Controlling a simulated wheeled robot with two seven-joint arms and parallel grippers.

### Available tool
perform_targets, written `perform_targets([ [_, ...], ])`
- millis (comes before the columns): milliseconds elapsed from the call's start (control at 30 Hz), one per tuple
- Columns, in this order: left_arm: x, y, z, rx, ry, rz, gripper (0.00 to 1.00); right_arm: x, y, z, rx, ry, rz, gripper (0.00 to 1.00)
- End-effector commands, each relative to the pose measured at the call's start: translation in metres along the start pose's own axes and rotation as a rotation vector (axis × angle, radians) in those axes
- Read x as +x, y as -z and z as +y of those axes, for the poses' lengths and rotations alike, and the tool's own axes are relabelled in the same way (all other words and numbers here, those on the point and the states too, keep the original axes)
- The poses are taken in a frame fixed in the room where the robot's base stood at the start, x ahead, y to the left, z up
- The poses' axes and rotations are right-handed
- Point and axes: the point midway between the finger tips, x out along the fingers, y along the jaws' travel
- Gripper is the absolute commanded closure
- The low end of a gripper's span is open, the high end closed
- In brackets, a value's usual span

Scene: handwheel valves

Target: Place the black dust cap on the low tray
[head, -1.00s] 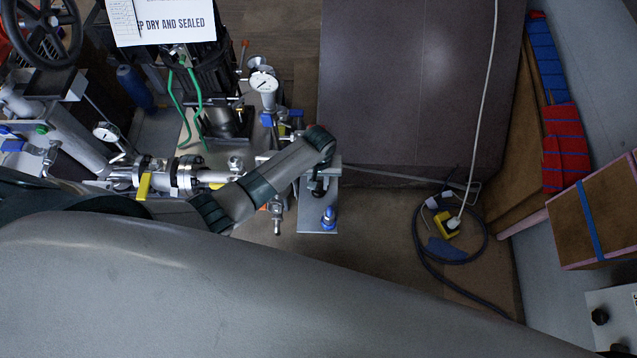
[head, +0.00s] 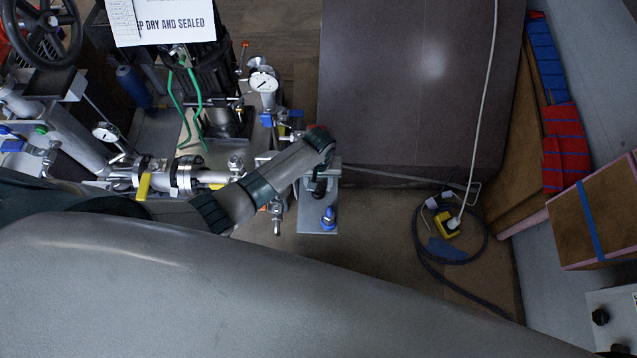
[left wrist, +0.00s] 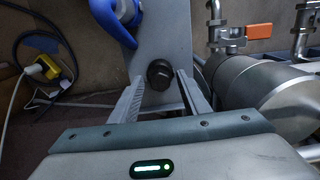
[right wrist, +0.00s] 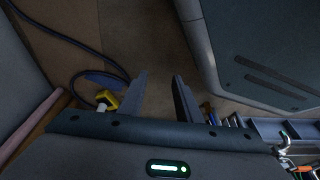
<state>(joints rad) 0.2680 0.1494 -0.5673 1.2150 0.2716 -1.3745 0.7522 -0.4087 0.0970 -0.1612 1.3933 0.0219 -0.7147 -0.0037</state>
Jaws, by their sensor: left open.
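A black, bolt-like round piece, which looks like the dust cap (left wrist: 159,74), shows on a grey metal plate (left wrist: 165,35) in the left wrist view. My left gripper (left wrist: 160,82) is open, with its fingers apart on either side of the black piece. I cannot tell whether they touch it. In the head view the plate (head: 312,222) lies at the end of my left arm, and the wrist hides most of the gripper. I cannot tell for sure which surface is the low tray. My right gripper (right wrist: 160,80) is open and empty above the floor.
A blue fitting (head: 328,218) stands on the plate near the black piece. Flanged pipework (head: 180,177) and a gauge (head: 263,83) are beside my left arm. A yellow plug (head: 446,223) and dark cable lie on the floor at right. A large dark panel (head: 410,90) is behind.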

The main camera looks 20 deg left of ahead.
Motion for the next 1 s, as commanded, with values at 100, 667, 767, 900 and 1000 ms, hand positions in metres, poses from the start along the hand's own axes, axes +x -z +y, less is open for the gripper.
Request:
perform_targets([
  [100, -0.008, 0.000, 0.000, 0.000, 0.000, 0.000, 0.58, -0.002, 0.002, 0.000, -0.001, 0.000, 0.009, 0.69],
  [667, -0.097, 0.000, 0.001, 0.001, -0.002, 0.001, 0.58, -0.003, 0.023, -0.015, -0.009, 0.015, 0.120, 0.69],
  [767, -0.109, 0.000, 0.001, 0.000, -0.001, 0.001, 0.58, -0.003, 0.025, -0.016, -0.010, 0.015, 0.132, 0.69],
  [900, -0.119, 0.000, 0.000, 0.000, -0.001, 0.000, 0.58, -0.003, 0.026, -0.017, -0.010, 0.016, 0.140, 0.69],
  [1000, -0.121, 0.000, 0.000, 0.000, 0.000, 0.000, 0.58, -0.003, 0.026, -0.017, -0.011, 0.016, 0.143, 0.69],
])
